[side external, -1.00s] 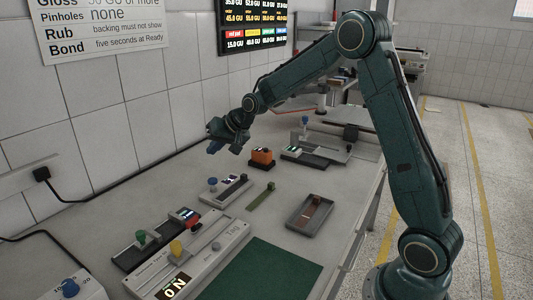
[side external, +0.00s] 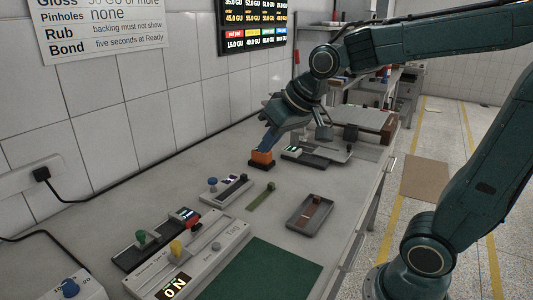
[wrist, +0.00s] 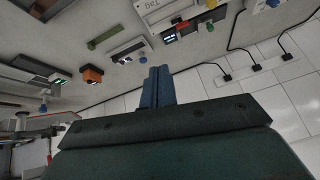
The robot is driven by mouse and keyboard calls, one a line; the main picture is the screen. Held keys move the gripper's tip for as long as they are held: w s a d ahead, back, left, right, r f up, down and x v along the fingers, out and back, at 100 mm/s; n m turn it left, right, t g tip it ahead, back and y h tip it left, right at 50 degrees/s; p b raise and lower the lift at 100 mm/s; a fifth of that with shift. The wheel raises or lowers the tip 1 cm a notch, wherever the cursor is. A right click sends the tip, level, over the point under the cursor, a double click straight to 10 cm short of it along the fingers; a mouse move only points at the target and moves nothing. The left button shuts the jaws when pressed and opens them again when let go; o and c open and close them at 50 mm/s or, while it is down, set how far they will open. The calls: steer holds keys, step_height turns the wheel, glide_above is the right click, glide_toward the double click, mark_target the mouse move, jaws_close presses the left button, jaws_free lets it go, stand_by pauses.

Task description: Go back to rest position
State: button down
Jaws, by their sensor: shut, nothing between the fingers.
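My gripper (side external: 266,146) shows in the side external view over the back part of the bench, its blue fingers shut and empty. In that view the fingertips overlap the top of a small orange device (side external: 262,161). In the wrist view, my gripper's blue fingers (wrist: 158,77) are together with nothing between them. There the orange device (wrist: 92,75) stands to their left, apart from the fingers.
The bench (side external: 217,236) holds a grey tray (side external: 294,221) with a brown strip, a green strip (side external: 262,196), a blue-knobbed device (side external: 225,190), a tag tester (side external: 212,250) and a green mat (side external: 262,272). The tiled wall (side external: 110,110) runs along the left.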

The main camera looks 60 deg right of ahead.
steer(key=s+a+f+n+g, duration=0.1)
steer(key=s+f+n, duration=0.1)
steer(key=s, duration=1.3)
steer(key=shift+s+a, duration=0.2)
steer(key=shift+w, duration=0.15)
stand_by(1.5)
steer(key=w+d+r+m+t, duration=0.1)
steer(key=w+d+m, duration=0.1)
steer(key=w, duration=1)
steer(key=w+d+r+m+t, duration=0.1)
steer(key=w+d, duration=0.1)
steer(key=w, duration=1)
steer(key=w+d+f+m, duration=0.1)
steer(key=w+d+f, duration=0.2)
steer(key=w, duration=0.3)
steer(key=w+d+f+m+t, duration=0.1)
steer(key=w+d+f+m, duration=0.1)
steer(key=w+f, duration=0.3)
steer(key=w+d+f+m, duration=0.1)
steer(key=w+d+f, duration=0.3)
steer(key=w, duration=0.3)
steer(key=shift+w+m+t+y, duration=0.3)
steer(key=shift+w+y, duration=0.1)
steer(key=shift+f, duration=0.15)
